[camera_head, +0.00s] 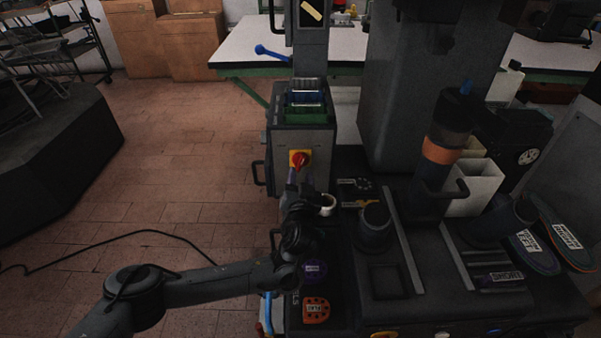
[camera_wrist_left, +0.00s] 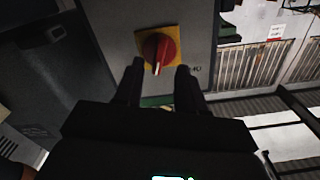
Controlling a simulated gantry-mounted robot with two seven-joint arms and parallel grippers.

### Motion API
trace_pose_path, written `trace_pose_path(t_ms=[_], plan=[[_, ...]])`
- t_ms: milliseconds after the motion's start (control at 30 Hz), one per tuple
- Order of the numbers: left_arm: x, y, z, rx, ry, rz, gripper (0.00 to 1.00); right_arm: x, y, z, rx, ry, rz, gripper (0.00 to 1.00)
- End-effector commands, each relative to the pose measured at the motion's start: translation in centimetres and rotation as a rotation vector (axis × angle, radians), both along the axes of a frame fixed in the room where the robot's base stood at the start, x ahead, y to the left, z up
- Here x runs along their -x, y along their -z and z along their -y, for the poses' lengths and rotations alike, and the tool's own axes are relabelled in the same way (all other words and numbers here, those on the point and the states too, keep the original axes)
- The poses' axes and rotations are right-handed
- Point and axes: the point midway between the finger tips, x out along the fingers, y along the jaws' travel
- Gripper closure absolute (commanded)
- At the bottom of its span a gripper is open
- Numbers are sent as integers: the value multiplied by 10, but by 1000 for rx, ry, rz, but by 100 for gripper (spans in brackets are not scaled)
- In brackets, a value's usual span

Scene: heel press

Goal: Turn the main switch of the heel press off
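The main switch (camera_head: 300,159) is a red rotary knob on a yellow square plate, on the front of a grey control box (camera_head: 317,145). The knob also shows in the left wrist view (camera_wrist_left: 157,49), its pale mark at the lower end. My left gripper (camera_head: 301,180) is just below the switch in the head view. In the left wrist view my left gripper (camera_wrist_left: 160,71) is open, its two dark fingertips on either side of the knob's lower end. I cannot tell whether they touch it. My right gripper is out of view.
The heel press (camera_head: 395,90) stands right of the box, with dark fixtures and shoe soles (camera_head: 532,249) on its bed. A white table (camera_head: 245,47) is behind. A cable (camera_head: 120,237) lies on the open tiled floor at left.

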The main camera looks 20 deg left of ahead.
Motion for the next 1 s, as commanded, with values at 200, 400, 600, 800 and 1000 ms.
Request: trace_pose_path(t_ms=[200,400,600,800,1000], plan=[[-28,2,-11,-1,-1,2,61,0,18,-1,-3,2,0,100],[-43,1,-16,1,0,1,61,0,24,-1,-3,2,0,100],[-46,0,-17,0,2,-1,61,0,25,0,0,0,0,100],[-46,0,-17,0,2,-1,64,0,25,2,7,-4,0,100],[-46,0,-17,0,2,-1,94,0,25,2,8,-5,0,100]])
